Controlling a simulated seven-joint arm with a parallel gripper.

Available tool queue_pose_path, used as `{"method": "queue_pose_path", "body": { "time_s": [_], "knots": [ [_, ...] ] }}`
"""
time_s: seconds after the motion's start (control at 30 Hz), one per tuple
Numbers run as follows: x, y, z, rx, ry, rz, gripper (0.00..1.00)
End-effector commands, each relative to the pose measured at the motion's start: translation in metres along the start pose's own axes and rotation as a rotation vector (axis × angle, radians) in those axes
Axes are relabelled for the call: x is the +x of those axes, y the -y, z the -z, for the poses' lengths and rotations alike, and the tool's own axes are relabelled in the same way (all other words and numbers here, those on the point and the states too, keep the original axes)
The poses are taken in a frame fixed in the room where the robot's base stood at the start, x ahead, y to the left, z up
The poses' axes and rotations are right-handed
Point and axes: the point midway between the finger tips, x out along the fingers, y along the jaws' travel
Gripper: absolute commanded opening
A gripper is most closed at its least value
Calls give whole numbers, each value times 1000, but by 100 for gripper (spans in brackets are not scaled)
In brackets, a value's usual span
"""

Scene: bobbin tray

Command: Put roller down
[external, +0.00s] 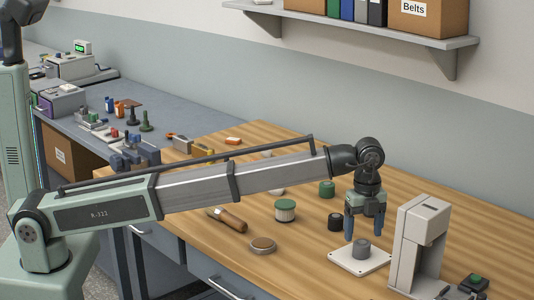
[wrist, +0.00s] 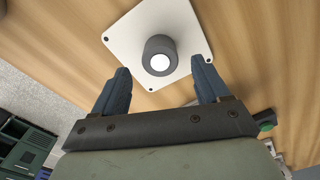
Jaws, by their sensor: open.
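A dark grey roller (external: 361,249) stands upright on a white square plate (external: 344,259) at the front right of the wooden bench. The wrist view shows the roller (wrist: 160,55) from above, with a bright round centre in its top, on the white plate (wrist: 122,40). My gripper (external: 364,231) is above the plate with its blue fingers pointing down. The fingers (wrist: 160,66) are open on either side of the roller in the wrist view, with gaps to both sides. Nothing is held between them.
A beige press-like machine (external: 410,240) stands close to the right of the plate. A black cylinder (external: 335,222), a green-topped spool (external: 285,211), a brown disc (external: 263,245) and a wooden-handled tool (external: 228,219) lie to the left. Bare bench lies in front.

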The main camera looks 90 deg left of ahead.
Motion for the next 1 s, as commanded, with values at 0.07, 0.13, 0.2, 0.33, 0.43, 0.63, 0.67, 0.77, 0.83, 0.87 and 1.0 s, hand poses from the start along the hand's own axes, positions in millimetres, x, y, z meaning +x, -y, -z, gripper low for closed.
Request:
{"method": "queue_pose_path", "body": {
  "time_s": [0.07,0.13,0.2,0.33,0.43,0.63,0.67,0.77,0.83,0.87,1.0],
  "knots": [
    [-17,1,0,0,-1,3,75],
    [-30,1,0,0,0,2,75],
    [-42,1,0,0,-1,2,75],
    [-59,1,0,0,0,1,75],
    [-68,1,0,0,0,1,75],
    [-76,0,0,0,0,0,75],
    [-76,0,0,0,0,0,75],
    [-76,0,0,0,0,0,75],
    [-76,0,0,0,0,0,75],
    [-76,0,0,0,0,0,75],
    [-76,0,0,0,0,0,75]
  ]
}}
